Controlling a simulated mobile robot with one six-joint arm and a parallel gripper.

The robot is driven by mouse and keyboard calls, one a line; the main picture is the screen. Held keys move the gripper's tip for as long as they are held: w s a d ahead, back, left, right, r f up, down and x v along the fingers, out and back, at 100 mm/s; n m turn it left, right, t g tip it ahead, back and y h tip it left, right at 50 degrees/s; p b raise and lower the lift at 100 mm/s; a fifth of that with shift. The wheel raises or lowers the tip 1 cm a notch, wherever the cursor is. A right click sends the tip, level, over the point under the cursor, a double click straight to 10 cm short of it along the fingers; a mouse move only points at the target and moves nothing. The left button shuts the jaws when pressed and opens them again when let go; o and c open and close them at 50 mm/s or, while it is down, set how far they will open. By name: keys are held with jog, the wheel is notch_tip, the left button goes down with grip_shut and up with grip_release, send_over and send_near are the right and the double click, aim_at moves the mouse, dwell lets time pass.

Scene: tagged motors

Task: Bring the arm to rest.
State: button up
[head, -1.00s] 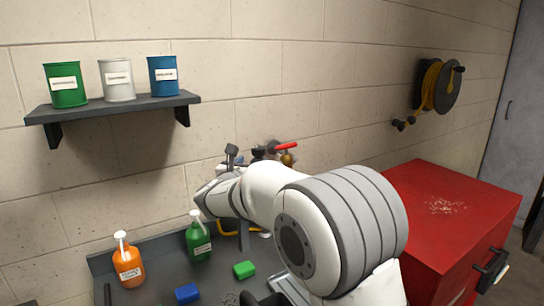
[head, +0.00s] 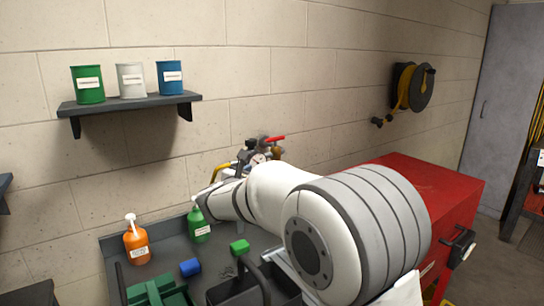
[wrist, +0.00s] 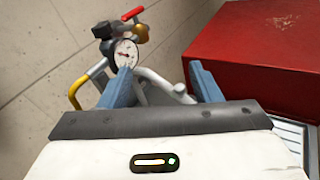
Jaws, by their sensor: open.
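My arm stretches over the bench in the head view, and its white and grey links hide part of the bench top. My gripper (wrist: 165,88) shows in the wrist view with its two blue fingers apart and nothing between them. Beyond the fingers stands a fitting with a round gauge (wrist: 126,53), a red lever (wrist: 132,14) and a yellow pipe (wrist: 76,88). In the head view the gauge fitting (head: 258,158) is behind my arm, by the wall. The gripper's fingers are hidden in the head view.
A red cabinet (head: 440,190) stands at right. A shelf (head: 130,103) holds three cans. A hose reel (head: 412,88) hangs on the wall.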

jog(key=s+d+f+m+g, duration=0.35)
jog(key=s+d+m, duration=0.35)
jog(key=s+d, duration=0.25)
jog(key=s+d+f+m+g, duration=0.3)
jog(key=s+d+m+g, duration=0.2)
jog(key=s+d+m, duration=0.4)
jog(key=s+f+m+g+y, duration=0.2)
jog(key=s+f+m+y, duration=0.1)
jog(key=s+m, duration=0.4)
jog(key=s+f+m+g+y, duration=0.2)
jog(key=s+f+m, duration=0.3)
jog(key=s, duration=0.7)
jog(key=shift+s+m+y, duration=0.35)
jog(key=shift+m+y, duration=0.25)
jog(key=shift+m, duration=0.3)
